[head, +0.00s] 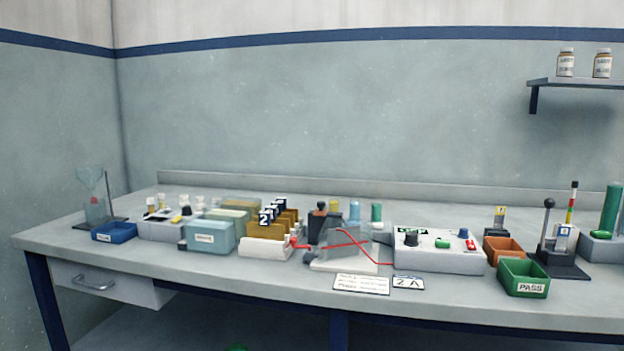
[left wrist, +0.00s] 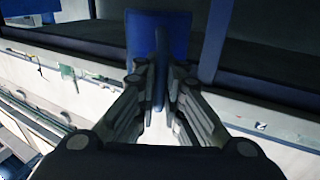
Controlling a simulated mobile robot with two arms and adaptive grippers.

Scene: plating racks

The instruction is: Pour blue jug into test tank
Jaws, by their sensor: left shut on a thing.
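My left gripper (left wrist: 160,85) shows in the left wrist view only, with its fingers closed on a narrow blue part. This joins a wider blue body (left wrist: 187,35) beyond the fingertips, which I take for the blue jug held by its handle; its mouth and contents are hidden. In the head view, a clear tank (head: 342,234) with red leads stands on a white base at the middle of the bench, and looks like the test tank. Neither gripper nor the held jug shows in the head view.
A control box (head: 440,250) with knobs stands right of the tank. A numbered rack (head: 285,222) and a pale teal bath (head: 209,237) stand left of it. A green PASS bin (head: 523,278) is near the front edge. Paper labels (head: 361,284) lie in front of the tank.

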